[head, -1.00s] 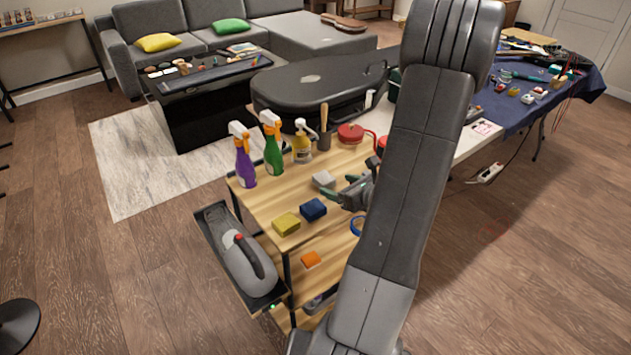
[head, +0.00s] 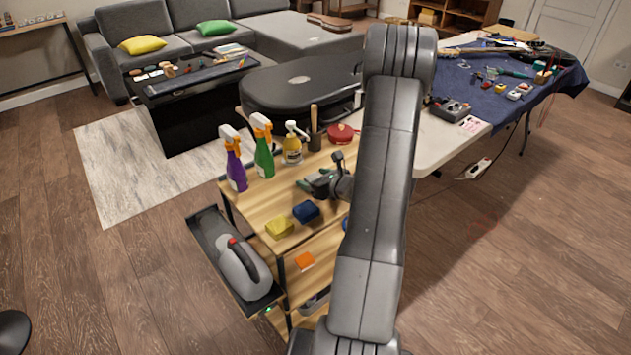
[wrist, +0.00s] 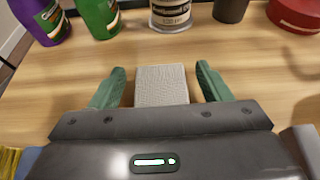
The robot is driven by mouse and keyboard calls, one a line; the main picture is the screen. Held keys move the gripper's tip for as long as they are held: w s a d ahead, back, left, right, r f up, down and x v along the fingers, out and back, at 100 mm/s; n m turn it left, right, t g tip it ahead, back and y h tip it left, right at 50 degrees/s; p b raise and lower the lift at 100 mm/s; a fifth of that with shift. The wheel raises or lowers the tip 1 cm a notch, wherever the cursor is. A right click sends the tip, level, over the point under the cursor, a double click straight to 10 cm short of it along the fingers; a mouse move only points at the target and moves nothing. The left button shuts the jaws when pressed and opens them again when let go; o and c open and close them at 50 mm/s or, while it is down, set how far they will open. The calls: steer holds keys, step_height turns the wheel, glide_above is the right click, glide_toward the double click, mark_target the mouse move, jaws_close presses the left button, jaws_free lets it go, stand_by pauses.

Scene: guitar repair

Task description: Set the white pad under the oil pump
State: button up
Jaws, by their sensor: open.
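The white pad (wrist: 161,84), a pale grey-white block, lies on the wooden cart top between the two green fingers of my gripper (wrist: 160,70) in the wrist view. The fingers are apart, one at each side of the pad, with a small gap visible on both sides. In the head view my gripper (head: 318,180) hides the pad. The oil pump (head: 292,146), a yellow bottle with a white pump head, stands upright behind the pad. Its labelled lower part (wrist: 170,14) shows at the top of the wrist view, with bare wood between it and the pad.
Purple (head: 235,165) and green (head: 263,150) spray bottles stand left of the pump. A dark cup with a handle (head: 315,138) and a red round container (head: 340,134) stand right.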

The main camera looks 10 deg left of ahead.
steer(key=c, duration=1.1)
